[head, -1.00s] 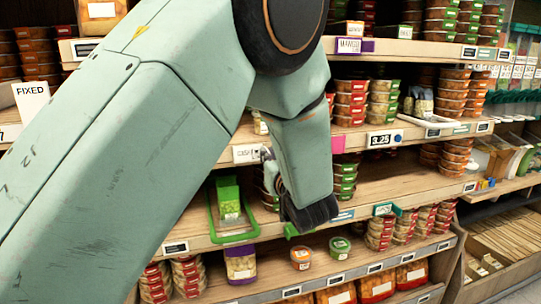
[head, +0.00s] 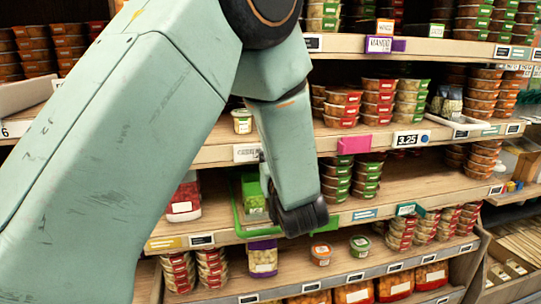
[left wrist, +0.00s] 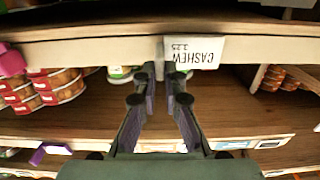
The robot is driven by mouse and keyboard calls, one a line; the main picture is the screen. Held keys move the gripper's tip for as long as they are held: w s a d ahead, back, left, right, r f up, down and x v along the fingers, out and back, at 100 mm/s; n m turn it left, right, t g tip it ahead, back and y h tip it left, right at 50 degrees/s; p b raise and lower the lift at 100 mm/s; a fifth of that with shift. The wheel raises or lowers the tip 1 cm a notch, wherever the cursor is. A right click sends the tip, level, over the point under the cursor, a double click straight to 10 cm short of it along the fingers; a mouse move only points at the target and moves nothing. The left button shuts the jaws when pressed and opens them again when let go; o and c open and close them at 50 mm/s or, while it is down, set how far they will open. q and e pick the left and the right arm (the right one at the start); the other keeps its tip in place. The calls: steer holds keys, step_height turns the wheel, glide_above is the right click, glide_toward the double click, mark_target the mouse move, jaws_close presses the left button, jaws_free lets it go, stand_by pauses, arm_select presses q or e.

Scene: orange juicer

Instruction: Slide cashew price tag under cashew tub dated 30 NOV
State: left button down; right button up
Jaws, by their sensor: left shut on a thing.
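The white cashew price tag (left wrist: 195,52), reading CASHEW and 2.25, is at the front edge of a shelf. It appears upside down in the left wrist view. In the head view this tag (head: 247,152) shows just left of my arm. My left gripper (left wrist: 160,74) is shut at the tag's edge, its fingertips close together against the shelf front. In the head view the fingers are mostly hidden behind my arm. A small green-lidded tub (head: 242,121) stands on the shelf above the tag; its date is unreadable. My right gripper is not in view.
A pink tag (head: 354,144) and a 3.25 tag (head: 411,139) sit farther right on the same shelf edge. Stacked red-labelled tubs (head: 341,107) stand behind them. Bare shelf surrounds the small tub.

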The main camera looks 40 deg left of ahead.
arm_select(q)
steer(key=c, duration=1.4)
jaws_free()
steer(key=shift+w+a+r, duration=0.1)
steer(key=shift+c, duration=0.2)
step_height(320, 180, up, 10)
